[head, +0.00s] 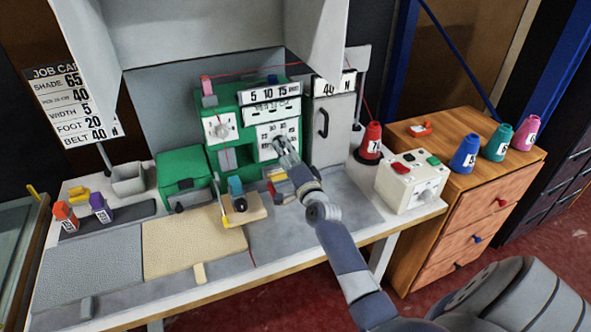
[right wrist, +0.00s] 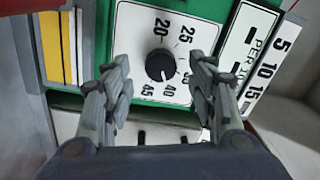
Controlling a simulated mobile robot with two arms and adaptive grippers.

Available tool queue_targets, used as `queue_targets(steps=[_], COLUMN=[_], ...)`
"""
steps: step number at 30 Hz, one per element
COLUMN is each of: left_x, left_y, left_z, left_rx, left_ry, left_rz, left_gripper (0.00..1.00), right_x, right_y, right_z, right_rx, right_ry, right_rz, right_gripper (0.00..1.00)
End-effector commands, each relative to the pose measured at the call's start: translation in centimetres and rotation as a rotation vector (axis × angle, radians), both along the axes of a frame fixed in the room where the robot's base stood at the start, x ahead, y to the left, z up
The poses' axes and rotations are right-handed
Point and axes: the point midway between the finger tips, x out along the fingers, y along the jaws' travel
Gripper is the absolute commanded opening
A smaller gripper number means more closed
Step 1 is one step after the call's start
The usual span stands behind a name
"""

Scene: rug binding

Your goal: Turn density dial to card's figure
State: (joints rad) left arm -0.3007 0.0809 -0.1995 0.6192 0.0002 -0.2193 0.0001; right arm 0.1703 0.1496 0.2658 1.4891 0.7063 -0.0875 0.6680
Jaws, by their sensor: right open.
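The job card (head: 68,105) stands at the left in the head view. Its lines read SHADE 65, a small-print second line with 40, WIDTH 5, FOOT 20 and BELT 40 N. The black density dial (right wrist: 160,65) sits on a white plate (right wrist: 138,35) on the green machine (head: 236,108). Figures around it include 20, 25, 35, 40 and 45. A small pale mark on the knob seems to point down toward 40, but it is too small to be sure. My right gripper (head: 285,147) is open before the dial, one finger on each side. Contact cannot be told. My left gripper is out of view.
A second dial (head: 222,130) is on the machine's left face. A cream box with buttons (head: 411,181) and a red cone (head: 371,141) stand to the right. Blocks and a small blue-and-black part (head: 237,188) lie before the machine. The mat (head: 75,265) at the front left is clear.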

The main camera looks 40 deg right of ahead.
Motion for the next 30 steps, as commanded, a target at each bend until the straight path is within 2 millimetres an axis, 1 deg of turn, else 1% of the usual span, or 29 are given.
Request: queue_targets(steps=[1, 3, 9, 12, 15, 20, 30], left_x=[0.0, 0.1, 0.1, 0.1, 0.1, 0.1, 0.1], left_y=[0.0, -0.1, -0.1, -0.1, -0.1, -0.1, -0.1], left_z=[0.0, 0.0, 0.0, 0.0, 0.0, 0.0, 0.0], left_rx=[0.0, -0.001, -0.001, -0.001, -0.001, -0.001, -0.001], left_ry=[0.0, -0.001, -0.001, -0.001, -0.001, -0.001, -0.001], left_rz=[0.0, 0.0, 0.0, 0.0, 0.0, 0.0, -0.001], left_gripper=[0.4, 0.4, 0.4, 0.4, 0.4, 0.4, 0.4], right_x=[-1.0, -2.4, -6.2, -7.6, -8.6, -9.3, -9.4], right_y=[0.2, 0.6, 1.4, 1.7, 1.9, 2.1, 2.1], right_z=[-0.2, -0.3, -0.4, -0.6, -0.6, -0.5, -0.5], right_rx=[0.002, 0.001, 0.0, 0.0, 0.0, 0.0, 0.0], right_ry=[0.003, 0.003, 0.003, 0.004, 0.003, 0.002, 0.001], right_rz=[-0.001, 0.0, -0.001, -0.001, -0.001, -0.001, 0.0], right_gripper=[0.53, 0.53, 0.53, 0.53, 0.53, 0.53, 0.53])
